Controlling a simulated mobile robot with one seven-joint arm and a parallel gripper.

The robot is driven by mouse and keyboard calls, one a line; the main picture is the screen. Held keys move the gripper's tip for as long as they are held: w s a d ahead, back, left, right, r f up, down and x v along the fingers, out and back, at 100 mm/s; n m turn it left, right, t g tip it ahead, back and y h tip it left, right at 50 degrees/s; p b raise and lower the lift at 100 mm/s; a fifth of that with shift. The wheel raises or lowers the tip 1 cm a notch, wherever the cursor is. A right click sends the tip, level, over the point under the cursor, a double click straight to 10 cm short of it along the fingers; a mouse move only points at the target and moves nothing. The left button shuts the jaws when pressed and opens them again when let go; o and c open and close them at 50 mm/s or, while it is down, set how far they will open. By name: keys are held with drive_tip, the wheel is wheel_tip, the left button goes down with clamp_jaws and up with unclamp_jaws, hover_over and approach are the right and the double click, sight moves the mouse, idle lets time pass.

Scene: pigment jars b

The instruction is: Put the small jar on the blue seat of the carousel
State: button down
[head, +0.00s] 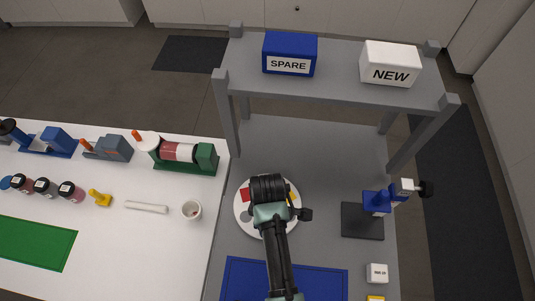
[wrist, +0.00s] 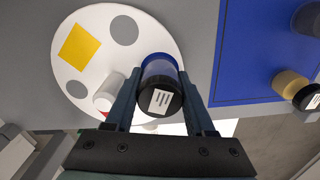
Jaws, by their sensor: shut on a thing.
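The carousel is a round white disc (head: 240,211), partly covered by my gripper (head: 268,190) in the head view. In the wrist view the disc (wrist: 95,30) shows a yellow square seat (wrist: 80,46), grey round spots and a short white post (wrist: 109,90). My gripper (wrist: 157,112) is shut on the small jar (wrist: 160,98), which has a black cap and a white label. Blue shows around the jar's far end over the disc's edge; whether this is the blue seat or the jar itself is unclear. The jar's base is hidden, so contact with the disc cannot be told.
A blue mat (head: 285,279) lies beside the disc; a beige jar (wrist: 288,83) stands on it. A blue and grey device (head: 362,222) and a white cube (head: 377,273) are at right. A shelf (head: 340,88) with SPARE and NEW boxes stands behind. A white table (head: 120,240) is left.

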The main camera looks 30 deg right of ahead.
drive_tip(key=shift+f, duration=0.15)
drive_tip(key=c, duration=0.5)
unclamp_jaws()
wheel_tip(320, 180, up, 12)
drive_tip(key=shift+r, duration=0.2)
